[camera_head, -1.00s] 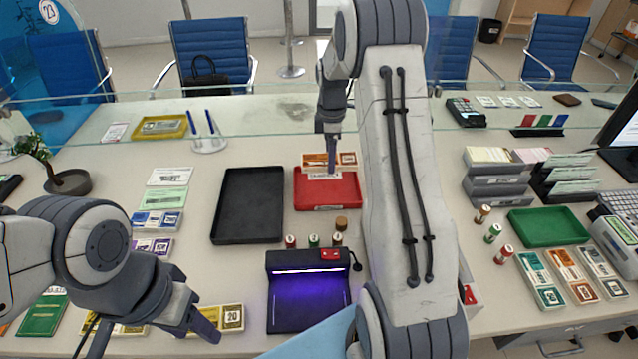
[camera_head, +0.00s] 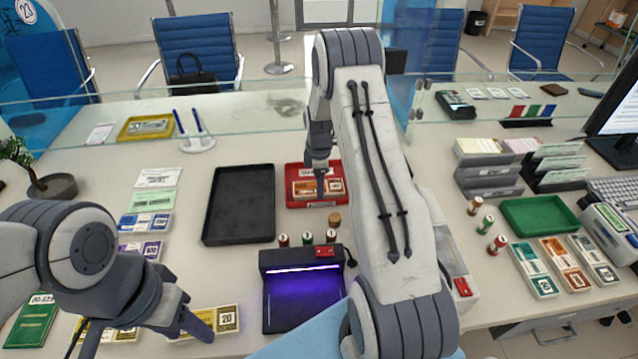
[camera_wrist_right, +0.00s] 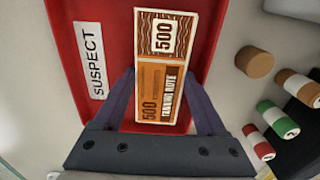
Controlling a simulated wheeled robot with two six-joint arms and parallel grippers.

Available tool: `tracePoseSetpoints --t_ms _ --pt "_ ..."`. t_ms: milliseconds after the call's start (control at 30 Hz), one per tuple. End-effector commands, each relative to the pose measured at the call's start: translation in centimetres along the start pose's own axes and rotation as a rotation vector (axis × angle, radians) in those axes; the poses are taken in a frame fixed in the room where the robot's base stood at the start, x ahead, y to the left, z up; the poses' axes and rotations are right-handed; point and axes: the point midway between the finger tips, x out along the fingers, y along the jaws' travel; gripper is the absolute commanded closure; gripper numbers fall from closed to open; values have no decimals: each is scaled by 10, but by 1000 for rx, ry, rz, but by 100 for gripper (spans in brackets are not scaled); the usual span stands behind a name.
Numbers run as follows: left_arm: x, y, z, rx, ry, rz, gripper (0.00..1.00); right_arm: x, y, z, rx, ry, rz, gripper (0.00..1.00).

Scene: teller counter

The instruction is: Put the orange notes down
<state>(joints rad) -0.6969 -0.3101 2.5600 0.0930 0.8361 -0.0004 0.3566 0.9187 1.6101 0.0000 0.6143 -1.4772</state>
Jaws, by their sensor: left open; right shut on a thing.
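The orange notes (camera_head: 318,187), a banded bundle marked 500, are over the red tray (camera_head: 296,169). They also show in the right wrist view (camera_wrist_right: 165,50), between the fingers of my right gripper (camera_wrist_right: 163,100), which is shut on them. The tray's "SUSPECT" label (camera_wrist_right: 90,60) lies left of the notes there. The notes look low inside the tray's outline, but I cannot tell whether they touch its floor. My right gripper (camera_head: 320,174) points down at the tray. My left gripper (camera_head: 198,322) is open at the front left, by a yellow 20 bundle (camera_head: 226,319).
A black tray (camera_head: 240,238) lies left of the red one. A counter lamp unit with violet light (camera_head: 303,290) and several small rolls (camera_head: 308,238) stand in front. A green tray (camera_head: 540,215) and banded bundles (camera_head: 566,268) are at the right. A glass screen crosses the back.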

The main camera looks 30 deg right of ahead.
Motion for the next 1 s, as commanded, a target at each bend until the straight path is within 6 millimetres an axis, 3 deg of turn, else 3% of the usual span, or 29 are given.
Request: tracePoseSetpoints --t_ms 333,367,400,800,1000 --pt "2 0 0 0 0 0 50 5 0 0 0 0 2 95" --pt "2 0 0 0 0 0 50 5 0 0 0 0 2 22" --pt "2 0 0 0 0 0 50 4 0 0 0 0 2 13" --pt "1 0 0 0 0 0 50 -3 1 0 0 0 4 13" --pt "6 0 0 0 0 0 50 -38 2 0 0 1 8 13"
